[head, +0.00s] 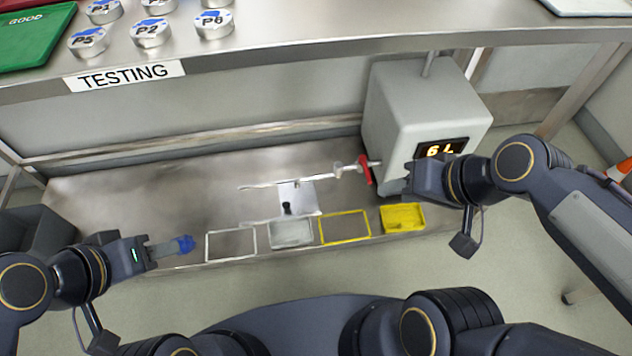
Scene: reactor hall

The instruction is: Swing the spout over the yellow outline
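The spout (292,181) is a thin silver pipe running left from the grey dispenser box (420,105), with a red handle (365,169) near the box. Its far end hangs left of the yellow outline (345,227), which is an empty yellow frame on the steel shelf. My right gripper (409,178) is at the front of the box, right of the red handle and apart from the spout's long part; its fingers are hard to make out. My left gripper (184,245) has blue tips and is left of the white outline (231,244), away from the spout; its finger gap is not clear.
A grey tray (291,233) stands between the white and yellow outlines, and a yellow tray (403,218) stands to the right. A white plate (299,198) with a small dark item lies behind the grey tray. An upper steel shelf labelled TESTING (125,76) overhangs the back.

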